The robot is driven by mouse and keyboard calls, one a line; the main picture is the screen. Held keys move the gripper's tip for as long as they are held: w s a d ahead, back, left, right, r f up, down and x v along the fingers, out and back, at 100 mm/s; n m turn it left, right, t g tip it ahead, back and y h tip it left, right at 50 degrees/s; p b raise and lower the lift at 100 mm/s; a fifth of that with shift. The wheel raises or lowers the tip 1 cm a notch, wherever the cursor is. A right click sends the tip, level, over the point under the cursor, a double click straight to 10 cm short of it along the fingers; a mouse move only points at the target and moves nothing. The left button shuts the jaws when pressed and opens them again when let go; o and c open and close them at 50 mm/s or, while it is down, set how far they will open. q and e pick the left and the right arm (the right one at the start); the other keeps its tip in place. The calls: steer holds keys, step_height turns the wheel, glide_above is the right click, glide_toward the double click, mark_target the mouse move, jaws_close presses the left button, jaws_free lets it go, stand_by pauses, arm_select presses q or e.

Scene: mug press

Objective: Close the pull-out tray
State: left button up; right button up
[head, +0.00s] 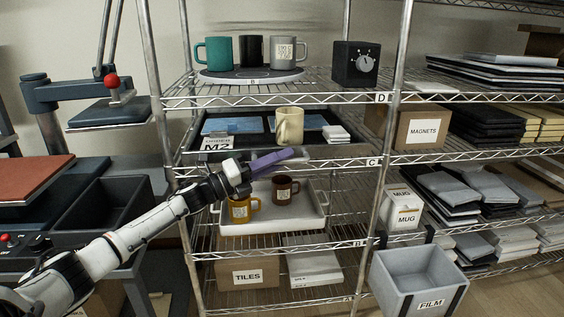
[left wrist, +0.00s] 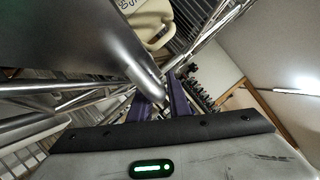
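The pull-out tray (head: 345,150) is a dark, shallow tray with a grey metal front on the shelf marked C. A cream mug (head: 289,127), blue sheets (head: 232,125) and a small white stack (head: 336,133) are on it. My left gripper (head: 280,158), with purple fingers, is at the tray's front, below the cream mug. In the left wrist view its fingers (left wrist: 160,104) stand apart. A rounded metal edge (left wrist: 125,65) there partly covers one finger; I cannot tell whether they touch. The cream mug also shows at that view's top (left wrist: 150,18). My right gripper is out of view.
Below is a white tray (head: 313,221) with a yellow mug (head: 240,209) and a brown mug (head: 284,190). Above stand several mugs on a round board (head: 250,80). Steel posts (head: 378,170) flank the shelf bay. A grey FILM bin (head: 415,285) sits low right.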

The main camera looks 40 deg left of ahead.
arm_select(q)
steer(key=shift+f, duration=0.15)
steer(key=shift+s+a+f, duration=0.1)
steer(key=shift+s+f, duration=0.05)
steer(key=shift+s, duration=0.1)
steer(key=v, duration=0.7)
steer(key=shift+r+p, duration=0.25)
steer(key=shift+p, duration=0.15)
